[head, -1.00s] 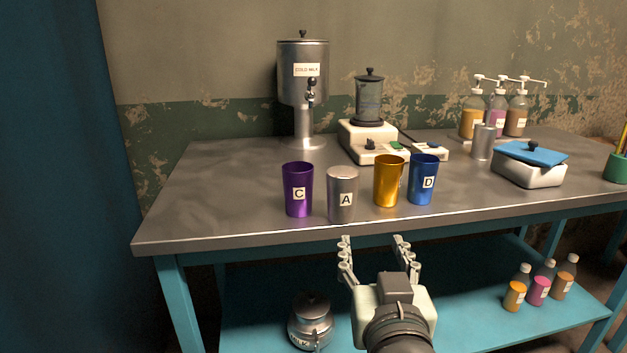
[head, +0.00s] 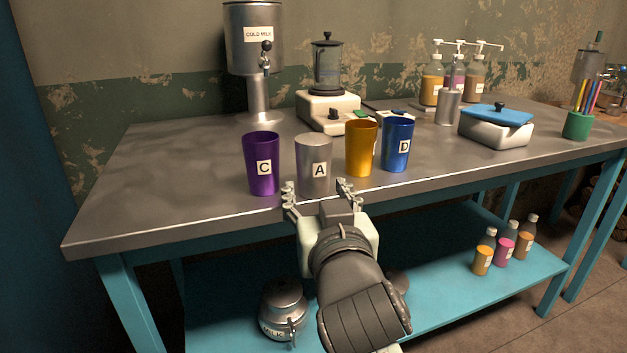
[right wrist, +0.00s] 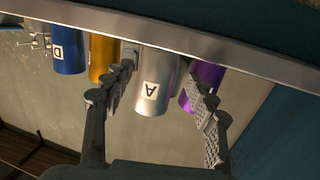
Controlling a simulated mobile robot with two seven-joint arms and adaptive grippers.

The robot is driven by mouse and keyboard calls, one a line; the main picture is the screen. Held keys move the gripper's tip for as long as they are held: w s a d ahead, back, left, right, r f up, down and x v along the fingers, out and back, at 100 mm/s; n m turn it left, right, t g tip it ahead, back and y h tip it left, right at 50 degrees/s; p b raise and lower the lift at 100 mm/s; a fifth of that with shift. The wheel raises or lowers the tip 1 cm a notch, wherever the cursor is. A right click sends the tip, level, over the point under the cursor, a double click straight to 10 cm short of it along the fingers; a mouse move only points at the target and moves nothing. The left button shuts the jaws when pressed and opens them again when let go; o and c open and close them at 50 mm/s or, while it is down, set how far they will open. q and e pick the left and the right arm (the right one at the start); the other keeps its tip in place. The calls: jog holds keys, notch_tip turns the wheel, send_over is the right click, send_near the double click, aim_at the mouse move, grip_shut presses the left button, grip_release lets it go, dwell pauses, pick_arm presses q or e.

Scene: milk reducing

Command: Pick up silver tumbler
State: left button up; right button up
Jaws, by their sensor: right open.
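The silver tumbler (head: 313,160), labelled A, stands upright near the front edge of the table, between a purple tumbler (head: 262,160) labelled C and a gold tumbler (head: 361,148). My right gripper (head: 318,188) is open and empty at the table's front edge, its fingers pointing at the silver tumbler. In the right wrist view the silver tumbler (right wrist: 155,78) appears upside down between the two spread fingers (right wrist: 165,85). I cannot tell from the views whether a finger touches it. My left gripper is not in view.
A blue tumbler (head: 397,146) labelled D stands right of the gold one. Behind are the cold milk dispenser (head: 254,50), a blender (head: 328,75), pump bottles (head: 432,90) and a white box with a blue lid (head: 497,128). The table's left part is clear.

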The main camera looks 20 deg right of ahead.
aim_at(316, 178)
jog(key=shift+w+r, duration=0.1)
jog(key=shift+w, duration=0.05)
jog(key=w, duration=0.3)
jog(key=w+d, duration=0.1)
jog(key=w, duration=0.1)
jog(key=shift+d+r, duration=0.1)
jog(key=shift+r, duration=0.25)
jog(key=c, duration=1.1)
